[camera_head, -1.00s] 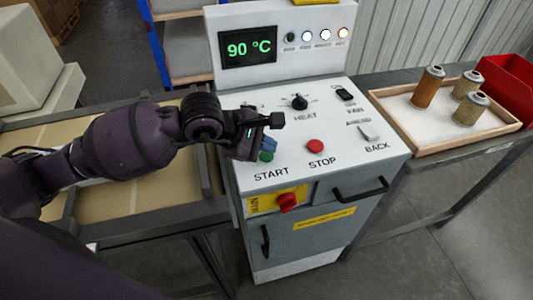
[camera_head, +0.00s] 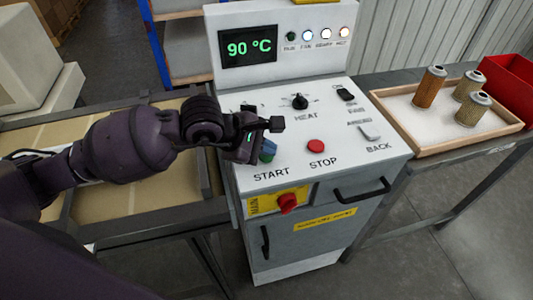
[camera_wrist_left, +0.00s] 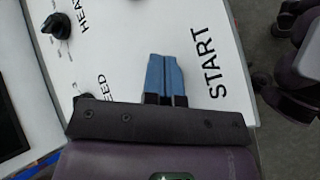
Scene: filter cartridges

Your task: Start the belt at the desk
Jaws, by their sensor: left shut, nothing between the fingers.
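The desk (camera_head: 347,211) is a white and grey console with a sloped panel. Its green START button (camera_head: 266,157) is at the front left of the panel, partly covered by my left gripper. My left gripper (camera_head: 269,147) is shut and empty, its blue fingertips pointing down just over the button; I cannot tell whether they touch it. In the left wrist view the shut blue fingers (camera_wrist_left: 166,74) lie beside the START lettering (camera_wrist_left: 203,63) and hide the button. The red STOP button (camera_head: 315,146) is to the right. My right gripper is not in view.
The display (camera_head: 248,46) reads 90 °C; the leftmost lamp (camera_head: 290,37) is dark green, the others bright. A HEAT knob (camera_head: 299,101), an AHEAD/BACK switch (camera_head: 370,131) and a red main switch (camera_head: 287,203) are nearby. A tray (camera_head: 451,146) with cartridges (camera_head: 428,87) stands right.

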